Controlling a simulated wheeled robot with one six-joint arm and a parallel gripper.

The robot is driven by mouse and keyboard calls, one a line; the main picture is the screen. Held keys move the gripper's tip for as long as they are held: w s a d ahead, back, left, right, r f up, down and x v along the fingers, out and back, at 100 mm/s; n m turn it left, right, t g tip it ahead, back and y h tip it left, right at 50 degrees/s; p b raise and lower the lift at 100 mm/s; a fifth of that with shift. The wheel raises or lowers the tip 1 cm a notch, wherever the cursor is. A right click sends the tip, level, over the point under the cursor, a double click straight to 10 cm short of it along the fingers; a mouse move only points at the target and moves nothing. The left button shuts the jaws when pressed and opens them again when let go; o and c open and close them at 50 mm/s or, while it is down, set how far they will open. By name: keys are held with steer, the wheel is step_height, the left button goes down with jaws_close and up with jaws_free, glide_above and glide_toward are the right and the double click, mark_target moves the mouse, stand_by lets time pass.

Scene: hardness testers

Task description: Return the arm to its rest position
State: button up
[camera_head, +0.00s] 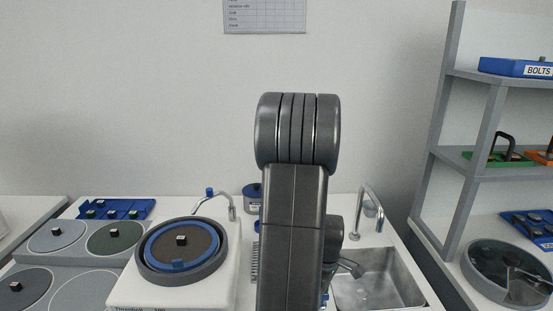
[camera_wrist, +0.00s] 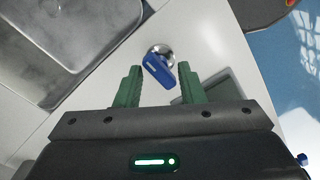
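My arm stands raised and folded in the middle of the head view, in front of the counter, and hides part of it. In the wrist view my gripper (camera_wrist: 160,82) shows two green fingers spread apart, with nothing held between them. A blue lever on a round silver base (camera_wrist: 158,66) lies past the fingertips and shows in the gap between them. I cannot tell how far below it is. My gripper cannot be made out clearly in the head view.
A white machine with a round blue-ringed plate (camera_head: 182,251) stands left of my arm. A metal sink (camera_head: 376,279) with a tap (camera_head: 371,205) is right of it. Blue trays (camera_head: 115,209) sit at the back left. A grey shelf (camera_head: 472,80) stands at the far right.

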steer(key=shift+m+p, duration=0.4)
steer(key=shift+m, duration=1.4)
